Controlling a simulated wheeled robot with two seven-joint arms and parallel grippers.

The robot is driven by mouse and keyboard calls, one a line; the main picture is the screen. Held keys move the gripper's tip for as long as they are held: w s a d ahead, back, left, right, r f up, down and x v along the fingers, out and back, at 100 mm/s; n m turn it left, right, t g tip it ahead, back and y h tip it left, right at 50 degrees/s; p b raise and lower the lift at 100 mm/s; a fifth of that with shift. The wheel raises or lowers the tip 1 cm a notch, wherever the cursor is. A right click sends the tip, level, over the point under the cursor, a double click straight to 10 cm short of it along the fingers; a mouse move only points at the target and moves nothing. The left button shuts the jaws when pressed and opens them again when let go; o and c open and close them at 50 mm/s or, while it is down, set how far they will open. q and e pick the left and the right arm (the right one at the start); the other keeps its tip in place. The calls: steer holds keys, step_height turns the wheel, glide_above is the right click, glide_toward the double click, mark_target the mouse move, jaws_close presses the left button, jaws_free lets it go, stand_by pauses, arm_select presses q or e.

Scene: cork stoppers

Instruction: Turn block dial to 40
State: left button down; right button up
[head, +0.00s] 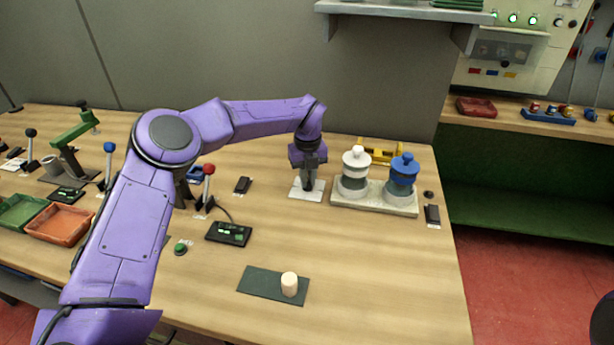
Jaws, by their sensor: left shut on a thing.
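My left gripper (308,183) points down at the middle of a small white plate (297,193) on the table, most likely the block dial's base. It is shut on the dial's block, which the fingers almost wholly hide. The plate's markings are too small to read, so I cannot tell the dial's setting.
A white jar (355,170) and a blue jar (402,178) stand on a pale tray (373,207) just right of the dial. A cork stopper (289,284) stands on a dark green mat (262,283). Levers and trays crowd the left; the front right is clear.

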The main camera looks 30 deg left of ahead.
arm_select(q)
steer(key=m+p, duration=0.1)
steer(key=m, duration=0.4)
steer(key=shift+r+m, duration=0.15)
steer(key=shift+m, duration=0.15)
steer(key=m+p, duration=0.2)
steer(key=m, duration=0.4)
steer(key=m+p, duration=0.2)
steer(key=m, duration=0.4)
steer(key=shift+m, duration=0.3)
steer(key=m+p, duration=0.1)
steer(key=m, duration=0.4)
steer(key=shift+m, duration=0.3)
steer(key=c, duration=1.1)
jaws_free()
